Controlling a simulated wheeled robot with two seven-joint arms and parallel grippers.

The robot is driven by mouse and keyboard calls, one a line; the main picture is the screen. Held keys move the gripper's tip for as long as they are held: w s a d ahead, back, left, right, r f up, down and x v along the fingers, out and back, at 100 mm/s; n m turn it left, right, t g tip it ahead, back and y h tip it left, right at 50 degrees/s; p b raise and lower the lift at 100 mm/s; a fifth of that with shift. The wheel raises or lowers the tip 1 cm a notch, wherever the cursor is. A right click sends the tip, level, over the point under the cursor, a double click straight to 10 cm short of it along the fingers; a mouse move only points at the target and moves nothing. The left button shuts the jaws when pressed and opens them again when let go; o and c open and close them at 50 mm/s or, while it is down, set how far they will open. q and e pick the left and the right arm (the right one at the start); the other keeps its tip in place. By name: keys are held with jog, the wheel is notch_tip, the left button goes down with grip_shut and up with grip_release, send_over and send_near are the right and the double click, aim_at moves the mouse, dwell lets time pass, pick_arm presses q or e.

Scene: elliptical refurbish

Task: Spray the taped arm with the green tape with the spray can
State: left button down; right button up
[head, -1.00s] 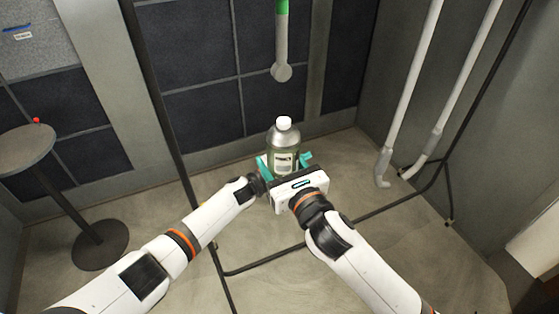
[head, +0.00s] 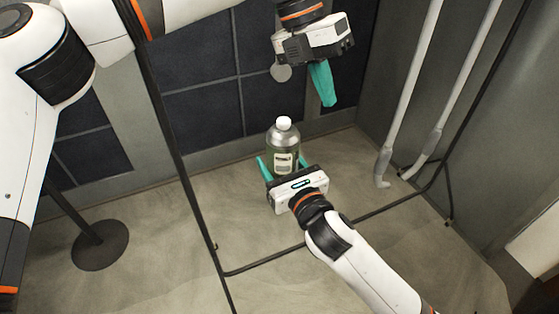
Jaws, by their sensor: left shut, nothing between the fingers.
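Two white hanging arms (head: 410,97) (head: 463,88) are at the right. A black tubular frame (head: 330,236) runs along the floor and up both sides. A round dark stand base (head: 100,246) is at the left. Dark panelled walls close the back.

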aim_at(283, 120)
pick_arm(q)
jog(key=a+r+t+y, duration=0.2)
jog(key=a+r+y, duration=0.25)
jog(key=a, duration=0.25)
jog(key=shift+d+f, duration=0.15)
jog(key=shift+f, duration=2.9)
jog(key=shift+s+f, duration=0.1)
jog(key=shift+f, duration=0.3)
jog(key=shift+f, duration=0.8)
jog(key=shift+r, duration=2.55)
jog(key=shift+r, duration=0.1)
